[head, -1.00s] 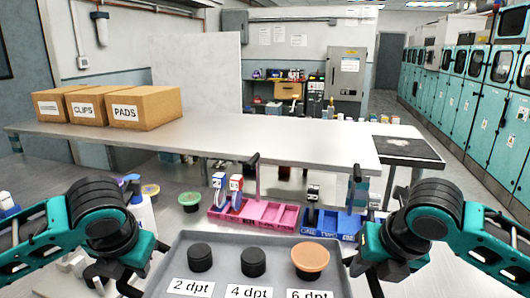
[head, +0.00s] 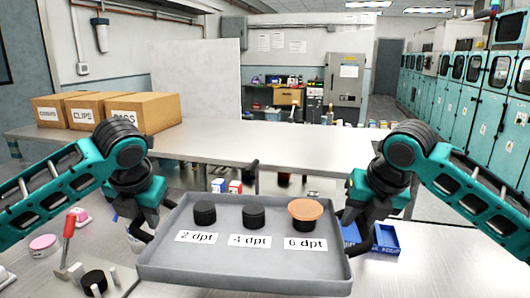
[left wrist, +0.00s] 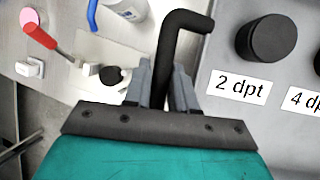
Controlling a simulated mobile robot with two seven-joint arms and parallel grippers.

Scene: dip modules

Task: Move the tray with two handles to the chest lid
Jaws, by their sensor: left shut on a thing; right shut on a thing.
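The grey tray (head: 245,275) spans the lower middle of the head view. It carries two black round pieces and an orange-topped one (head: 306,210) behind labels "2 dpt", "4 dpt" and "6 dpt". My left gripper (head: 150,232) is at its left side, shut on the black handle (left wrist: 180,35), which shows clearly in the left wrist view. My right gripper (head: 352,215) is at the right side, shut on the tray's other handle, mostly hidden by the fingers. The tray is held in front of me and looks about level. I cannot identify a chest lid.
A long grey table (head: 270,147) stands ahead, with cardboard boxes (head: 145,111) at its left end and a clear middle. Below on the near bench are a blue bin (head: 385,240), a red-handled tool (head: 68,230) and a pink-topped disc (head: 44,243).

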